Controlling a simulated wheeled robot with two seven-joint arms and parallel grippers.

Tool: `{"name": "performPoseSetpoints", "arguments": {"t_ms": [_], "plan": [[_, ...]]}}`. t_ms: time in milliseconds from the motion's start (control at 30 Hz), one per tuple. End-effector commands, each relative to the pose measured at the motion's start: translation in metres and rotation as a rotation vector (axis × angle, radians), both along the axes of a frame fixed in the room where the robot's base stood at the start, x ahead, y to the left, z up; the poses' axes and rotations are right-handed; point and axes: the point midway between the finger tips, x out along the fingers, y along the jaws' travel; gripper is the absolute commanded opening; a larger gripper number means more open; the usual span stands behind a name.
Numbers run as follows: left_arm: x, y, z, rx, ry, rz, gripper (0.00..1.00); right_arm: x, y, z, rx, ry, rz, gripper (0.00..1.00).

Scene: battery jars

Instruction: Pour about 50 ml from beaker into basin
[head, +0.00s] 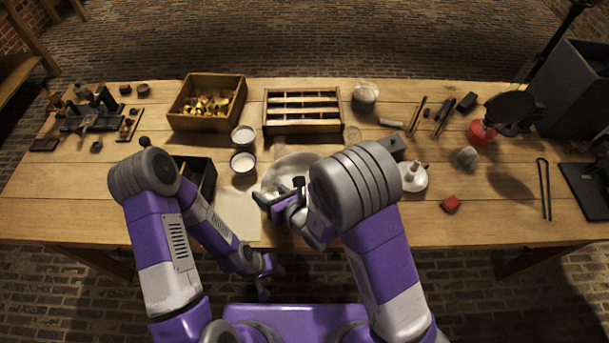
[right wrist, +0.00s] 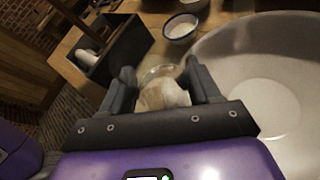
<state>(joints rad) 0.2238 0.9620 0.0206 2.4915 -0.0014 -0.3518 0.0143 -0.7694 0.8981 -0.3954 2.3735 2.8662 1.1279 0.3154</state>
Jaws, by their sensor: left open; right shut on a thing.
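The white basin (head: 285,168) is near the middle front of the table, partly hidden behind my right arm in the head view. It fills the right side of the right wrist view (right wrist: 282,150). My right gripper (head: 272,202) is at the basin's near left edge, shut on the clear glass beaker (right wrist: 160,90), which shows between its fingers (right wrist: 165,88) in the right wrist view. The beaker looks pale inside; its liquid level and exact tilt are unclear. My left gripper (head: 262,280) is open and empty, low in front of the table edge.
Two enamel cups (head: 243,162) (head: 244,135) stand left of the basin. A dark open box (head: 207,192) and a pale cloth (head: 240,228) lie to the left. A slotted wooden tray (head: 300,127) is behind. A white lidded vessel (head: 414,179) stands to the right.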

Motion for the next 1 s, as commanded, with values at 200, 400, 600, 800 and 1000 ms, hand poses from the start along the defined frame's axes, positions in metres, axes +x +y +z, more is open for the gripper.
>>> {"name": "performPoseSetpoints", "arguments": {"t_ms": [200,400,600,800,1000], "plan": [[-0.001,0.000,-0.027,0.000,0.003,0.001,0.43,0.002,-0.003,-0.011,0.048,0.038,-0.009,0.27],[0.000,0.000,-0.042,0.001,0.002,0.001,0.43,0.007,-0.008,-0.002,0.093,0.047,-0.004,0.27],[0.000,0.000,-0.055,0.001,0.002,0.001,0.43,0.015,-0.020,-0.007,0.258,0.163,-0.005,0.27],[0.000,0.000,-0.060,0.001,0.001,0.001,0.43,0.017,-0.024,-0.012,0.357,0.228,-0.001,0.27],[-0.001,0.000,-0.067,0.001,0.002,0.001,0.43,0.018,-0.025,-0.015,0.465,0.300,-0.001,0.27]]}}
